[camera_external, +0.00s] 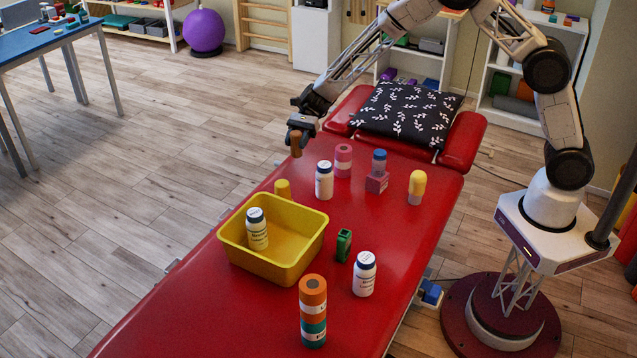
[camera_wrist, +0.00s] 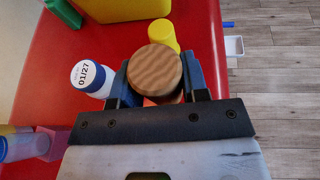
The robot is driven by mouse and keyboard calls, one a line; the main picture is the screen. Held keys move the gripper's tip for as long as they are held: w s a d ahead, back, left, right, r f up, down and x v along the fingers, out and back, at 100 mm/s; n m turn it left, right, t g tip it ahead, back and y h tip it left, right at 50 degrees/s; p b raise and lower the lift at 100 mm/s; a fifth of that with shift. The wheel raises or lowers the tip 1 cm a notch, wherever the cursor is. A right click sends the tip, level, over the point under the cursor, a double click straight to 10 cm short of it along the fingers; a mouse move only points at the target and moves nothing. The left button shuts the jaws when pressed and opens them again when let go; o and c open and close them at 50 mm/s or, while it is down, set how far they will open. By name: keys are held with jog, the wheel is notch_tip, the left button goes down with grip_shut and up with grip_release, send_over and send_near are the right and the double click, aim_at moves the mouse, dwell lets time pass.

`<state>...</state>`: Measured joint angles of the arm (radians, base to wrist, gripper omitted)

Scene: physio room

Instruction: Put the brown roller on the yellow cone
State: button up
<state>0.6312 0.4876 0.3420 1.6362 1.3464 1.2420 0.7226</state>
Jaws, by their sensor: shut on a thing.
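My gripper (camera_external: 300,128) is shut on the brown roller (camera_external: 296,147) and holds it upright above the far left part of the red treatment table. In the wrist view the roller's round wood-grained end (camera_wrist: 153,70) sits between the jaws (camera_wrist: 160,90). The yellow cone (camera_external: 282,187) stands on the table behind the yellow tray, below and slightly left of the roller in the external view; its lower part is hidden by the tray rim. In the wrist view the yellow cone (camera_wrist: 163,33) shows just beyond the roller, partly covered by it. The two are apart.
The yellow tray (camera_external: 262,266) holds a white bottle (camera_external: 257,230). Another white bottle (camera_external: 324,181) stands right of the cone. A pink roll (camera_external: 343,160), a yellow-topped cylinder (camera_external: 417,188), a green block (camera_external: 344,245) and orange-and-teal stacked cylinders (camera_external: 313,310) occupy the table.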

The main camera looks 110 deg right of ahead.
notch_tip(320, 180, up, 8)
send_over(282, 183)
jog(key=shift+f+n, duration=0.1)
jog(key=shift+n, duration=0.2)
jog(key=shift+f, duration=3.1)
jog(key=shift+f, duration=0.1)
jog(key=shift+f, duration=1.8)
jog(key=shift+f, duration=0.1)
jog(key=o, duration=0.9)
